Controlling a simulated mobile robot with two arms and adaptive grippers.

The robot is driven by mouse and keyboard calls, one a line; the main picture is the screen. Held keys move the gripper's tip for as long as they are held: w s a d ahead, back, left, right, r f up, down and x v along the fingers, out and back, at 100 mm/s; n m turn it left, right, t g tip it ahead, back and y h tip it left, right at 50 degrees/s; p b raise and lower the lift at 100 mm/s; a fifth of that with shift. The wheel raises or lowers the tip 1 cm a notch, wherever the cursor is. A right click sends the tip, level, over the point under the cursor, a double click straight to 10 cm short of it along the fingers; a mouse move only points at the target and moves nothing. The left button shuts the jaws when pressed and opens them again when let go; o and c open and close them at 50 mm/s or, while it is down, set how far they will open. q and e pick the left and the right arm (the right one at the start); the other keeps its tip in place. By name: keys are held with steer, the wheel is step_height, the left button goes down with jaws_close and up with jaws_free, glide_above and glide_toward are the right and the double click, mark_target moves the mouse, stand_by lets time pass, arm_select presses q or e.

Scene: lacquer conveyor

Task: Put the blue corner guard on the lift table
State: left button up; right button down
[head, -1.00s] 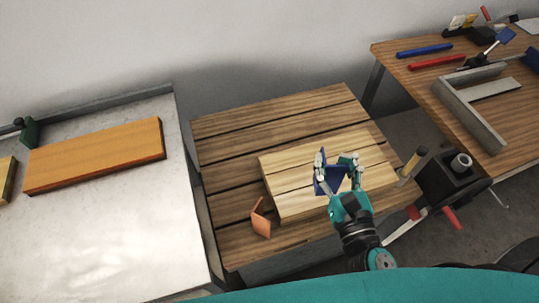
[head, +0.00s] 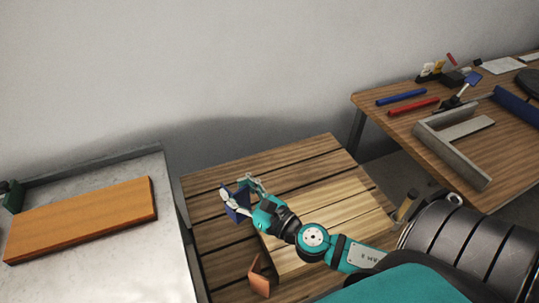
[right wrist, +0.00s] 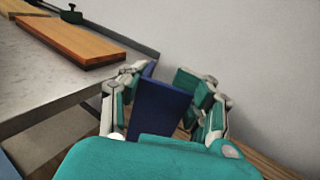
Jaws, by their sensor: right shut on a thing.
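My right gripper (head: 243,190) is shut on the blue corner guard (head: 237,204) and holds it over the left part of the slatted wooden table (head: 212,192), which seems to be the lift table. I cannot tell whether the guard touches the slats. In the right wrist view the blue guard (right wrist: 160,108) stands between the two fingers of the right gripper (right wrist: 168,80). My left gripper is not in view.
A pale plank panel (head: 340,205) lies on the slatted table, with an orange corner piece (head: 259,278) at its front left. A metal table (head: 110,255) with an orange board (head: 85,218) is at left. A workbench (head: 390,118) with tools stands at right.

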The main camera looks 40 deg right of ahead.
mark_target(243, 216)
arm_select(q)
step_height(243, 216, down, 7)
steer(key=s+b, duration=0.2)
steer(key=b, duration=0.4)
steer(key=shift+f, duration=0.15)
arm_select(e)
step_height(243, 216, down, 9)
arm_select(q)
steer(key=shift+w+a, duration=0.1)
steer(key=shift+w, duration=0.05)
arm_select(e)
steer(key=shift+f, duration=0.1)
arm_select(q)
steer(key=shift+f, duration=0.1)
arm_select(e)
steer(key=shift+f, duration=0.1)
steer(key=shift+f+b, duration=0.15)
steer(key=shift+b, duration=0.2)
steer(key=c, duration=0.7)
jaws_free()
